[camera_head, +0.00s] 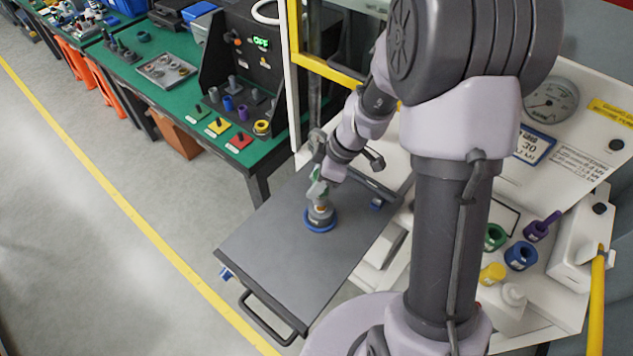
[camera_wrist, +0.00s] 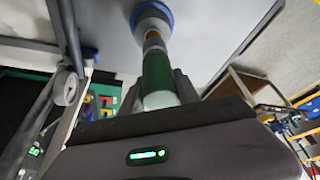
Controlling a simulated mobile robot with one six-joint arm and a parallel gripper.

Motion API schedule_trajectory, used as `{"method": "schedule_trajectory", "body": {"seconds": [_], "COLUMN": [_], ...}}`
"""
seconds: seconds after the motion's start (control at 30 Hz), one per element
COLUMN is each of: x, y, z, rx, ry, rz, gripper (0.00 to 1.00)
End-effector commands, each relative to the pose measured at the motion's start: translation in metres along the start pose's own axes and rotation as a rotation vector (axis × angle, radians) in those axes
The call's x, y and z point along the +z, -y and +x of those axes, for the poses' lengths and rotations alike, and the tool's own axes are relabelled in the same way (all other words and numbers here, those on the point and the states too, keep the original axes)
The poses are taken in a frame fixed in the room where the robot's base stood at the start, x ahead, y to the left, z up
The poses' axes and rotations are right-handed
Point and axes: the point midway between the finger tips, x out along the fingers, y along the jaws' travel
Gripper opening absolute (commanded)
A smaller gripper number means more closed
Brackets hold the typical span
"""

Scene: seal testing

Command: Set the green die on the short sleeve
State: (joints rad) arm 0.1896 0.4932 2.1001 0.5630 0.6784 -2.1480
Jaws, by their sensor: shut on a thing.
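My gripper (camera_head: 318,180) is shut on a green cylindrical piece, which looks like the green die (camera_wrist: 157,76) and has a pale end toward the wrist camera. It is above the dark plate (camera_head: 275,262). Beyond the green piece, in line with it, are an orange-brown band (camera_wrist: 153,42) and a grey round body, probably the short sleeve (camera_head: 321,216). The grey body stands in a blue ring (camera_head: 320,227) on the plate. The green piece appears to meet the band; I cannot tell whether they touch. My fingers partly hide the green piece.
A green ring (camera_head: 495,237), a blue ring (camera_head: 521,256), a yellow piece (camera_head: 492,274) and a purple piece (camera_head: 541,227) are on the white machine at right. A green bench (camera_head: 178,110) with several parts is at left. The plate's front is clear.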

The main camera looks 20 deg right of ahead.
Motion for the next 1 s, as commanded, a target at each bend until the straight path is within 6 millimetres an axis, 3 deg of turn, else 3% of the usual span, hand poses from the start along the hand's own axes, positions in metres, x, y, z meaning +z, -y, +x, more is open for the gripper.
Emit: {"method": "schedule_trajectory", "body": {"seconds": [1.0], "x": [0.0023], "y": [-0.0001], "z": [0.0062], "rx": [0.0], "ry": [0.0], "rz": [0.001], "gripper": [0.0]}}
